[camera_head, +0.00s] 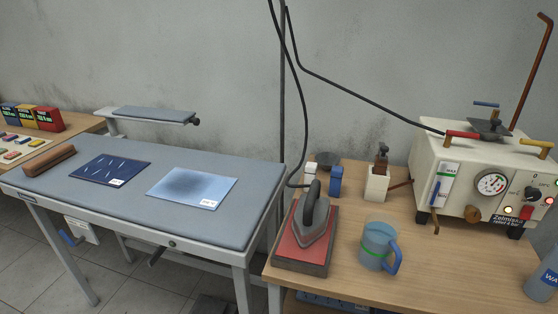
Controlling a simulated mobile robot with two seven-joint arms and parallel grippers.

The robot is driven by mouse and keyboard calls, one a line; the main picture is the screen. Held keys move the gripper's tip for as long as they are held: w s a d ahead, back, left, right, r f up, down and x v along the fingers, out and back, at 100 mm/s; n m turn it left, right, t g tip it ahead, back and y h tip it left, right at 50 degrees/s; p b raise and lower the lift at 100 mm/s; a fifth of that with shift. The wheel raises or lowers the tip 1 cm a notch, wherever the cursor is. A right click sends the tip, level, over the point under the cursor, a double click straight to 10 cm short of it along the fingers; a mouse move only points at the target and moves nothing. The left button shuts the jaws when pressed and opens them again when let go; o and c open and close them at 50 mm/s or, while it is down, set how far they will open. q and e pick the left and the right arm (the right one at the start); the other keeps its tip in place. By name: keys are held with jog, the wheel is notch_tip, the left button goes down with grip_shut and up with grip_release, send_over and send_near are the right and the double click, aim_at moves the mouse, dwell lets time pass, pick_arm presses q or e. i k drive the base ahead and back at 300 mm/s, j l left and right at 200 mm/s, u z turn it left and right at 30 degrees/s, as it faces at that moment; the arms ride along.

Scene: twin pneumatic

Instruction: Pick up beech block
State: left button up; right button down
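A long brown wooden block (49,160) with rounded edges, which looks like the beech block, lies at the left end of the grey padded pressing table (240,164). It lies flat and slanted, apart from the dark blue cloth (97,172) to its right. Neither of my grippers is in view, and nothing is seen touching the block.
A pale blue cloth (180,187) lies on the pressing table. A wooden table (340,250) at right holds an iron (311,222) on a red pad, a blue jug (376,247) and a steam generator (480,180). Hoses hang above. Coloured boxes (46,119) stand far left.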

aim_at(37, 166)
jog(key=u, duration=1.4)
jog(key=i+j+u, duration=0.3)
jog(key=i, duration=0.3)
jog(key=i+j+u, duration=0.3)
jog(key=i, duration=0.35)
jog(key=i+u, duration=0.35)
jog(key=i, duration=0.25)
jog(key=i+z, duration=0.35)
jog(key=i+j+z, duration=0.55)
jog(key=i+z, duration=0.2)
jog(key=i, duration=0.05)
